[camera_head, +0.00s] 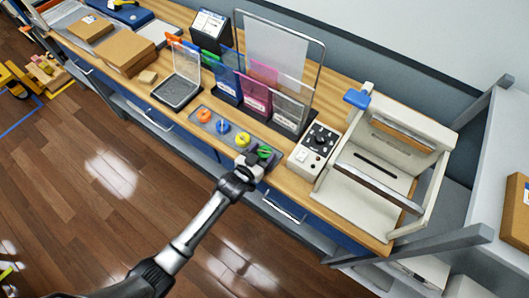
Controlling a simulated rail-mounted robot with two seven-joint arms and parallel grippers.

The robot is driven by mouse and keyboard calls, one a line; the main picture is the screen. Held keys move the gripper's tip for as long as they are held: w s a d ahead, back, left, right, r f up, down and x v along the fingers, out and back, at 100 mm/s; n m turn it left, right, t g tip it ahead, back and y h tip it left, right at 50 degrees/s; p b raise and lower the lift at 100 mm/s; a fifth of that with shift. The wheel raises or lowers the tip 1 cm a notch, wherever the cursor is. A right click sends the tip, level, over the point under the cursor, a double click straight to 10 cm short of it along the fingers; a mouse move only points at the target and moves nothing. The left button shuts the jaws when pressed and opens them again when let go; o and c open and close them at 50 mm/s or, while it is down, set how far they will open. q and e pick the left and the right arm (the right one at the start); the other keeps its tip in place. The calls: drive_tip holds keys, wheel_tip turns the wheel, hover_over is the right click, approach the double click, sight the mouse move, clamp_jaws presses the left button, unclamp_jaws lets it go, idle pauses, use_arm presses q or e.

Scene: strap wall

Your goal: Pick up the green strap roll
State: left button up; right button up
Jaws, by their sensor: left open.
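The green strap roll (264,152) lies at the right end of a grey tray (222,138) near the front edge of the wooden bench. My left gripper (257,157) is open at the green roll, partly covering it and the tray's end. I cannot tell whether the fingers are around the roll or just beside it. An orange roll (204,116), a blue roll (223,126) and a yellow roll (243,140) lie in a row to its left in the same tray. My right gripper is not in view.
A control box (314,148) with a dark panel stands close right of the green roll. Beyond it is a large cream machine (378,165). Upright coloured holders (257,97) stand behind the tray. An open clear-lidded case (177,90) is to the left.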

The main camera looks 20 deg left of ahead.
use_arm(q)
drive_tip(key=shift+w, duration=0.1)
drive_tip(key=c, duration=0.7)
